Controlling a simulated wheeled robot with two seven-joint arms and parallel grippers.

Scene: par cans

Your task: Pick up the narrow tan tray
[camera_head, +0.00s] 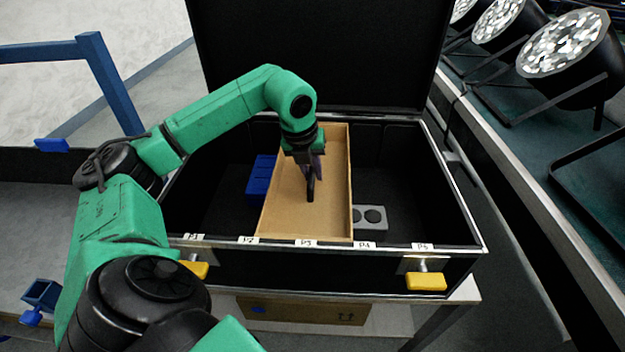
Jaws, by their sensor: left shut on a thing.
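The narrow tan tray (335,222) is a long, shallow open box inside the black case (455,236). It runs from the back of the case towards its front edge, near the P3 label. My left gripper (310,194) reaches down over the middle of the tray, fingers pointing down. It is shut on the tray; the exact place of contact is hard to see because the fingers are dark and partly hidden by the wrist. The tray's floor looks bare around the fingers. My right gripper is not in view.
A blue block (260,180) lies left of the tray, and a grey block with round dark holes (370,217) lies to its right. Case walls surround them, with the raised lid (315,50) behind. Yellow latches (426,281) are in front. Par cans (565,45) stand at right.

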